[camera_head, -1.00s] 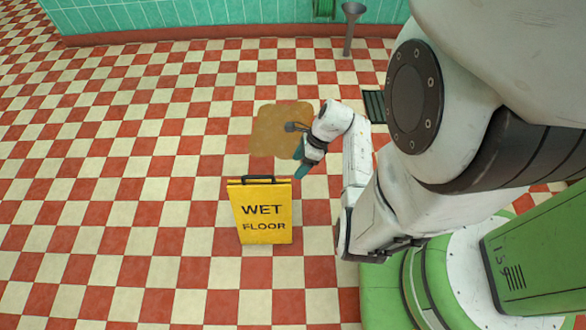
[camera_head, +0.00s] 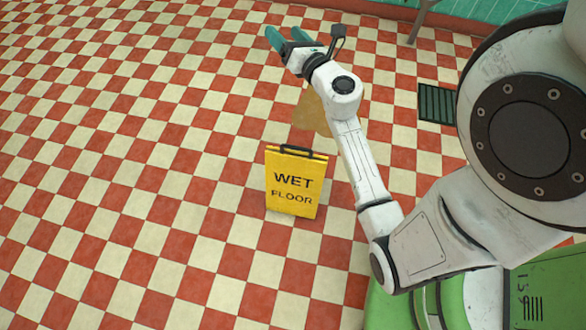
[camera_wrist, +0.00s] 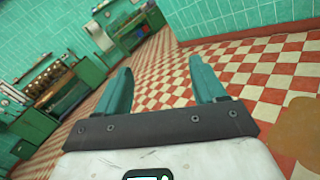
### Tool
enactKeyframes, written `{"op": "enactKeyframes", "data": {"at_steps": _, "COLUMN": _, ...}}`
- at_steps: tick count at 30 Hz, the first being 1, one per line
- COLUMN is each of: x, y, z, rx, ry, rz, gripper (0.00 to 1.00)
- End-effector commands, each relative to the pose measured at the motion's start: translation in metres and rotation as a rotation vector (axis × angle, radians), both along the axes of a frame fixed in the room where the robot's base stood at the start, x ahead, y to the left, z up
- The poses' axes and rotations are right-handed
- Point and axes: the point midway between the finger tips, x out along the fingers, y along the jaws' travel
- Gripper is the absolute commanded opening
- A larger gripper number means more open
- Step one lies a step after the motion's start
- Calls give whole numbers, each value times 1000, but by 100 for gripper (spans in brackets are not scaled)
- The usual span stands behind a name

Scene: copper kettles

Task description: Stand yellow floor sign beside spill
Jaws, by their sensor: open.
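The yellow floor sign (camera_head: 295,182) stands upright on the checkered floor in the head view, its "WET FLOOR" face toward me and a black handle on top. The brown spill (camera_head: 312,112) lies on the floor just behind it, partly hidden by my arm. The spill's edge also shows at the right of the wrist view (camera_wrist: 302,128). My gripper (camera_head: 280,38) is raised beyond the sign and spill, with its teal fingers open and empty. In the wrist view my gripper's fingers (camera_wrist: 160,88) are spread wide with only floor and room between them.
A dark floor drain (camera_head: 437,103) lies right of the spill. A grey stand (camera_head: 418,22) is near the teal wall at the top. Green counters (camera_wrist: 85,80) line the far left in the wrist view. Floor left of the sign is clear.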

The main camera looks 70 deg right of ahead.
Motion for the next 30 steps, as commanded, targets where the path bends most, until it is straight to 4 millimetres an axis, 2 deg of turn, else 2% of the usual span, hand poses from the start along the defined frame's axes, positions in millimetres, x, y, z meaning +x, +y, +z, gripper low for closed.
{"op": "enactKeyframes", "data": {"at_steps": 1, "x": -1, "y": 6, "z": 13, "rx": 79, "ry": -123, "rz": -34, "gripper": 70}}
{"op": "enactKeyframes", "data": {"at_steps": 3, "x": -8, "y": 8, "z": 25, "rx": 214, "ry": -293, "rz": -98, "gripper": 70}}
{"op": "enactKeyframes", "data": {"at_steps": 6, "x": -20, "y": 12, "z": 26, "rx": 441, "ry": -512, "rz": -189, "gripper": 70}}
{"op": "enactKeyframes", "data": {"at_steps": 8, "x": -26, "y": 16, "z": 17, "rx": 593, "ry": -623, "rz": -247, "gripper": 70}}
{"op": "enactKeyframes", "data": {"at_steps": 10, "x": -31, "y": 23, "z": -1, "rx": 780, "ry": -729, "rz": -323, "gripper": 70}}
{"op": "enactKeyframes", "data": {"at_steps": 14, "x": -36, "y": 53, "z": -48, "rx": 1143, "ry": -850, "rz": -496, "gripper": 70}}
{"op": "enactKeyframes", "data": {"at_steps": 17, "x": -39, "y": 92, "z": -91, "rx": 1413, "ry": -863, "rz": -666, "gripper": 70}}
{"op": "enactKeyframes", "data": {"at_steps": 20, "x": -46, "y": 145, "z": -131, "rx": 1646, "ry": -801, "rz": -869, "gripper": 70}}
{"op": "enactKeyframes", "data": {"at_steps": 21, "x": -51, "y": 168, "z": -144, "rx": 1722, "ry": -756, "rz": -956, "gripper": 70}}
{"op": "enactKeyframes", "data": {"at_steps": 24, "x": -67, "y": 222, "z": -168, "rx": 1852, "ry": -621, "rz": -1158, "gripper": 70}}
{"op": "enactKeyframes", "data": {"at_steps": 27, "x": -86, "y": 263, "z": -179, "rx": 1906, "ry": -489, "rz": -1317, "gripper": 70}}
{"op": "enactKeyframes", "data": {"at_steps": 30, "x": -100, "y": 288, "z": -183, "rx": 1921, "ry": -398, "rz": -1418, "gripper": 70}}
